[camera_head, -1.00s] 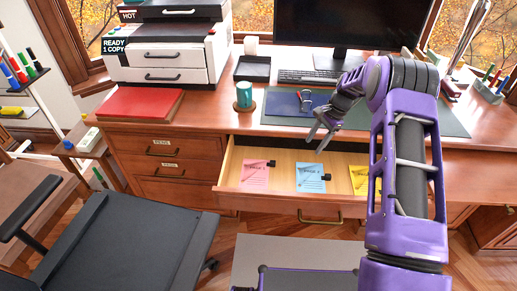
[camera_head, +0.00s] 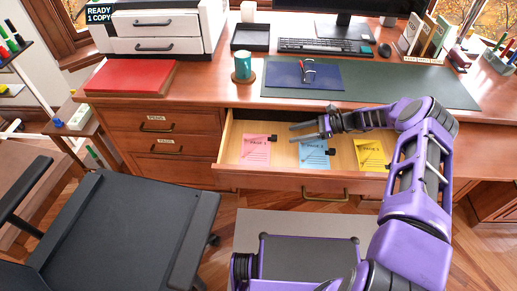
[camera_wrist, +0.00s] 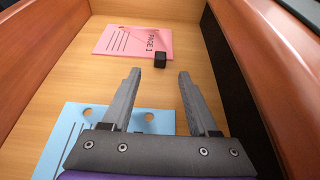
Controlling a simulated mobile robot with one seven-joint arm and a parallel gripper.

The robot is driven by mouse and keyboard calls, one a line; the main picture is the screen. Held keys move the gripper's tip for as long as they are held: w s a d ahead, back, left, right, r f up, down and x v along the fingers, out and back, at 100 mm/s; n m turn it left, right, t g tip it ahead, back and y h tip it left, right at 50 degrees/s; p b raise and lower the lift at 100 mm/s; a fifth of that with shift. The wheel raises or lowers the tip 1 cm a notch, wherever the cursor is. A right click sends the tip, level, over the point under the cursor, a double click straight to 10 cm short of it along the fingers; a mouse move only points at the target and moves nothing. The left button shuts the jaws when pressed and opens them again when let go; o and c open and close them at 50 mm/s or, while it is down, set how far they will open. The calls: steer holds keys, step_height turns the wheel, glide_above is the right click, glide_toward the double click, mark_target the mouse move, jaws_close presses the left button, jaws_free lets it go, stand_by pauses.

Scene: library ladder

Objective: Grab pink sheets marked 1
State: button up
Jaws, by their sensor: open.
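The pink sheets (camera_head: 255,151) lie flat at the left end of the open drawer (camera_head: 287,179). In the wrist view the pink sheets (camera_wrist: 132,41) read PAGE 1, and a small black clip (camera_wrist: 160,60) sits at their near edge. My gripper (camera_head: 308,130) is over the drawer, above and beside the blue sheets (camera_head: 314,154), with its fingers pointing left toward the pink sheets. In the wrist view my gripper (camera_wrist: 157,77) is open and empty. Its fingertips are just short of the black clip, which lies ahead between them.
Yellow sheets (camera_head: 371,154) lie at the drawer's right. The drawer's walls (camera_wrist: 262,75) stand close beside my gripper. A black chair (camera_head: 125,225) stands at front left.

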mark_target(281, 140)
steer(key=shift+x, duration=3.05)
steer(key=shift+d, duration=0.1)
jaws_close()
